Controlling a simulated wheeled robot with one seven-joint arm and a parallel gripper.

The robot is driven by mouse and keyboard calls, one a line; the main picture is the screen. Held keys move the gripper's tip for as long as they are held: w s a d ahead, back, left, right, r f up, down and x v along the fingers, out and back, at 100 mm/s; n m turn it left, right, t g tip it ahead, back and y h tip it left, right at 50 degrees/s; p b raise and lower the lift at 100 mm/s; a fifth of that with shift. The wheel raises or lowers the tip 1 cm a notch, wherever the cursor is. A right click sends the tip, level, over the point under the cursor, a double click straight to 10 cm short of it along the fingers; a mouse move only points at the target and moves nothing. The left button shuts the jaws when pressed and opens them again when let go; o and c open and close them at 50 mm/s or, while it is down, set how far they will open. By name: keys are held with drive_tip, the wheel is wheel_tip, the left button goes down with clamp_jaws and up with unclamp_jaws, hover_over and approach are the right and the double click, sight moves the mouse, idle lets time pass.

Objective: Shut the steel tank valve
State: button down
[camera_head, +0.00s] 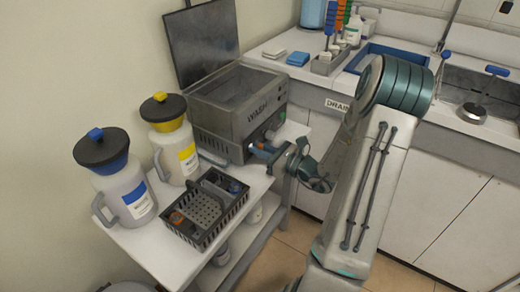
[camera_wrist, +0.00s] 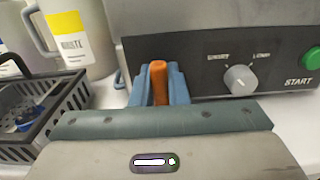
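The steel tank (camera_head: 238,105), marked WASH, stands on the white table with its lid raised. Its orange valve handle (camera_wrist: 159,82) points up in the wrist view, low on the tank's front near the dark control panel. My gripper (camera_wrist: 160,88) has its blue fingers close on both sides of the handle, with no clear gap, and looks shut on it. In the head view my gripper (camera_head: 262,150) is at the tank's lower front, and the fingers partly hide the valve. The valve's body and outlet are hidden.
A grey dial (camera_wrist: 239,79) and a green START button (camera_wrist: 312,58) are right of the handle. A dark basket (camera_head: 205,208) stands in front of the tank. A sink counter is at right.

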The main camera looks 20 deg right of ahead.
drive_tip(key=shift+r+m+p, duration=0.15)
drive_tip(key=shift+m+p, duration=0.25)
drive_tip(key=shift+p, duration=0.15)
drive_tip(key=m+p, duration=0.2)
drive_tip(key=p, duration=0.2)
drive_tip(key=shift+r+m, duration=0.15)
drive_tip(key=shift+m, duration=0.25)
drive_tip(key=m+p, duration=0.5)
drive_tip(key=p, duration=0.1)
drive_tip(key=shift+d, duration=0.15)
drive_tip(key=m+p, duration=0.2)
drive_tip(key=m, duration=0.1)
drive_tip(key=m+p, duration=0.1)
drive_tip(key=p, duration=0.1)
drive_tip(key=shift+w+f+m, duration=0.1)
drive_tip(key=shift+f+m, duration=0.2)
drive_tip(key=shift+m, duration=0.1)
drive_tip(key=shift+d+f+m+p, duration=0.15)
drive_tip(key=shift+m+p, duration=0.55)
drive_tip(key=shift+m, duration=0.45)
drive_tip(key=shift+a+f+m+p, duration=0.1)
drive_tip(key=shift+m+p, duration=0.55)
drive_tip(key=shift+m, duration=0.5)
drive_tip(key=c, duration=1.4)
unclamp_jaws()
